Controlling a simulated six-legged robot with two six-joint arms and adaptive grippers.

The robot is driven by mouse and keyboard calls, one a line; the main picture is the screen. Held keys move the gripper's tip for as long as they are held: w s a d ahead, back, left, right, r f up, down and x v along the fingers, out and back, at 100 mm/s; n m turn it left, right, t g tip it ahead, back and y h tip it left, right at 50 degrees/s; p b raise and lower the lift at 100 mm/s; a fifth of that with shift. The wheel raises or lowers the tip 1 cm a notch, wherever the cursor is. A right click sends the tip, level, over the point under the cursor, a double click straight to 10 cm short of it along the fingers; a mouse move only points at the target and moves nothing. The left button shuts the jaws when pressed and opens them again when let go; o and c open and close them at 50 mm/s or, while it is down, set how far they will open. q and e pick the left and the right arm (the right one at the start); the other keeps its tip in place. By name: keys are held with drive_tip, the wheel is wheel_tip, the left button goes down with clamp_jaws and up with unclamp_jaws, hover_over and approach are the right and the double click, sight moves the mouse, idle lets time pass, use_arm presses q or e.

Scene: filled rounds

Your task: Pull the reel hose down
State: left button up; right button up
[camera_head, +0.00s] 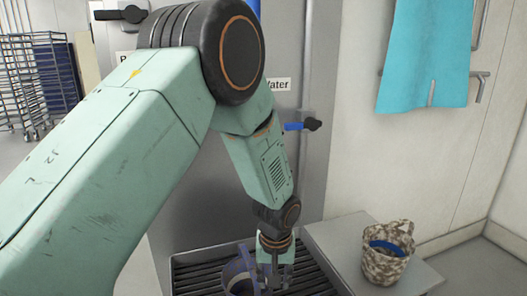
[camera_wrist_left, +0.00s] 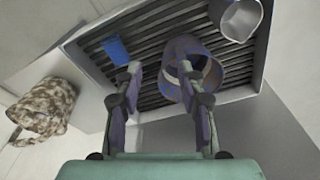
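My left arm comes in from the left in the head view and reaches down to a slatted grate. My left gripper (camera_head: 274,278) is low over the grate; the left wrist view shows its two fingers (camera_wrist_left: 160,75) apart, with nothing clearly held between them. One finger overlaps a blue-grey round container (camera_wrist_left: 184,50), which also shows beside the gripper in the head view (camera_head: 232,272). I cannot tell whether that finger touches it. No reel hose is clearly recognisable in either view. My right gripper is not in view.
The dark grate (camera_head: 205,262) has a blue item (camera_wrist_left: 116,50) and a pale cylinder (camera_wrist_left: 240,19) on it. A mottled basket (camera_head: 388,268) stands on a grey ledge at right. A blue-handled valve (camera_head: 294,127) sits below a "Water" label. A turquoise cloth (camera_head: 427,50) hangs on the wall.

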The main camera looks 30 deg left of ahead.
use_arm(q)
drive_tip(key=w+a+r+n+y+p, duration=0.1)
drive_tip(key=w+a+r+n+p, duration=0.15)
drive_tip(key=r, duration=1.15)
drive_tip(key=w+a+r+n+t+y+p, duration=0.1)
drive_tip(key=w+r+n+p, duration=0.15)
drive_tip(key=r, duration=1.15)
drive_tip(key=w+a+r+n+y+p, duration=0.1)
drive_tip(key=w+a+r+n+p, duration=0.15)
drive_tip(key=r, duration=1.15)
drive_tip(key=shift+m, duration=0.45)
drive_tip(key=x, duration=0.7)
drive_tip(key=shift+f, duration=0.4)
drive_tip(key=shift+w+f, duration=0.1)
drive_tip(key=shift+c, duration=0.4)
clamp_jaws()
